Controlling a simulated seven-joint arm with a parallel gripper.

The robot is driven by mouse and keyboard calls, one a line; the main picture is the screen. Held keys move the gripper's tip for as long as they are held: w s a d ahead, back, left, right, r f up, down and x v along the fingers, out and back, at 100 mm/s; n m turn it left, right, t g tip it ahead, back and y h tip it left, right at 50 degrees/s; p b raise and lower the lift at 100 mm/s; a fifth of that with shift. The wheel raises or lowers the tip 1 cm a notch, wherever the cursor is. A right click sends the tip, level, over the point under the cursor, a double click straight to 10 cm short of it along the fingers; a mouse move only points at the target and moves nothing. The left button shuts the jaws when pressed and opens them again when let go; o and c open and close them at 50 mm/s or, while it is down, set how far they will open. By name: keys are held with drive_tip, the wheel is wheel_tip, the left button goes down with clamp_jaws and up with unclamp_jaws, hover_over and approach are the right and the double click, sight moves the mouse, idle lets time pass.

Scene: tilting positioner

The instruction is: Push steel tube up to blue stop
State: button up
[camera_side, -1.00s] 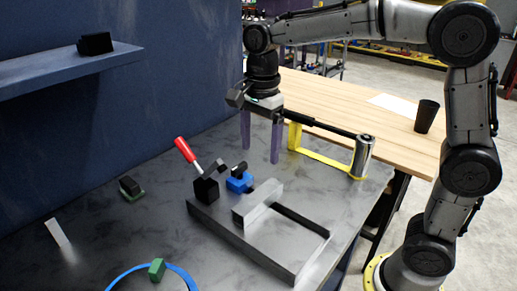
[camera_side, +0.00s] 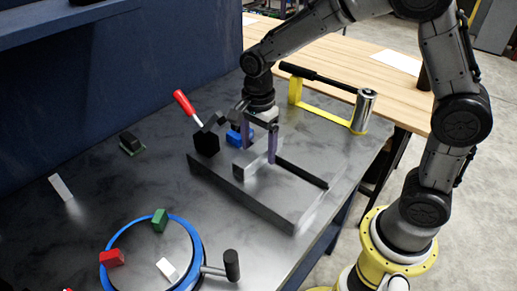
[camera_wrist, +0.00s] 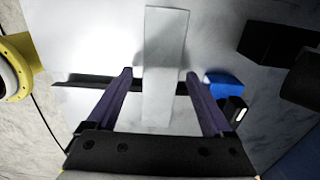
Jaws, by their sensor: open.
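The steel tube (camera_side: 250,164) is a pale grey square bar lying on the grey fixture plate (camera_side: 242,196). In the wrist view the tube (camera_wrist: 164,50) runs lengthwise between my fingers. The blue stop (camera_side: 234,137) sits at the plate's back side, partly hidden behind my gripper in the side view. In the wrist view the blue stop (camera_wrist: 222,84) lies just right of the right finger, apart from the tube. My gripper (camera_side: 259,156) is open and low, with its purple fingers straddling the tube. Its fingertips (camera_wrist: 160,73) show gaps to the tube on both sides.
A clamp with a red handle (camera_side: 185,103) and black block stands left of the stop. A yellow frame with a steel cylinder (camera_side: 363,110) stands behind right. A blue-rimmed round table (camera_side: 203,250) holds coloured blocks in front. Bench at left is mostly clear.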

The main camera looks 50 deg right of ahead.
drive_tip(key=shift+f, duration=0.5)
clamp_jaws()
idle(1.2)
